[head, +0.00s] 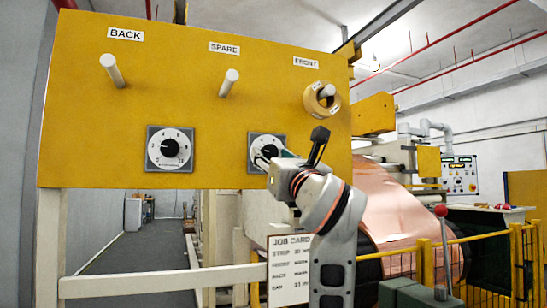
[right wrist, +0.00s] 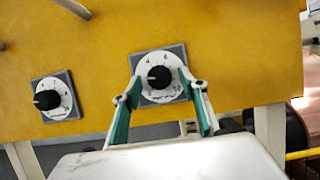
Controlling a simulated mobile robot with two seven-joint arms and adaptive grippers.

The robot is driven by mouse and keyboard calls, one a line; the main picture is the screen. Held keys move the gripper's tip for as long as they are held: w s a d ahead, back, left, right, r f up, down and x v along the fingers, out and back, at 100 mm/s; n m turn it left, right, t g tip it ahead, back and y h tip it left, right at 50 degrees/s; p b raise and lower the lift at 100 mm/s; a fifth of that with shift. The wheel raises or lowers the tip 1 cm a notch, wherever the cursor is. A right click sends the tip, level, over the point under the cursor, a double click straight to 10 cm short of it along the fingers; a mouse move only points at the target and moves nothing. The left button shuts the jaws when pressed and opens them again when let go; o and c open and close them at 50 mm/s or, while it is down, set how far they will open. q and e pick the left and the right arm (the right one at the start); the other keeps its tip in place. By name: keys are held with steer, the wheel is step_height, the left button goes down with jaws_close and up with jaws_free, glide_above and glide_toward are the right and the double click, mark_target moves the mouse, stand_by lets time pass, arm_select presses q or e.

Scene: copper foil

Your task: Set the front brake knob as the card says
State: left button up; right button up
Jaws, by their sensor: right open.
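The front brake knob is a black knob on a white numbered dial, the right one of two on the yellow panel. It shows in the right wrist view (right wrist: 159,76), its pale pointer mark to the left; the numbers are too small to read surely. In the head view its dial (head: 257,140) is partly hidden by my right gripper (head: 268,159). That gripper's open green-lined fingers (right wrist: 160,82) stand on either side of the knob; contact cannot be told. The job card (head: 288,243) hangs below, its right edge covered by my arm; its FRONT value is unclear. My left gripper is not in view.
The back dial (head: 170,149) is left of it. Copper foil (head: 400,205), a yellow railing (head: 480,262) and a red-topped lever (head: 442,211) are at right.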

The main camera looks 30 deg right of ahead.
steer(key=c, duration=1.1)
steer(key=shift+m, duration=0.4)
steer(key=m+h, duration=0.2)
steer(key=shift+a+r+m, duration=0.1)
steer(key=shift+a+m, duration=0.1)
steer(key=shift+m, duration=0.1)
steer(key=m+g+h, duration=0.1)
steer(key=m, duration=0.1)
steer(key=m+h, duration=0.1)
steer(key=m, duration=0.1)
steer(key=shift+m+g+p, duration=0.3)
steer(key=shift+g, duration=0.1)
steer(key=o, duration=1.1)
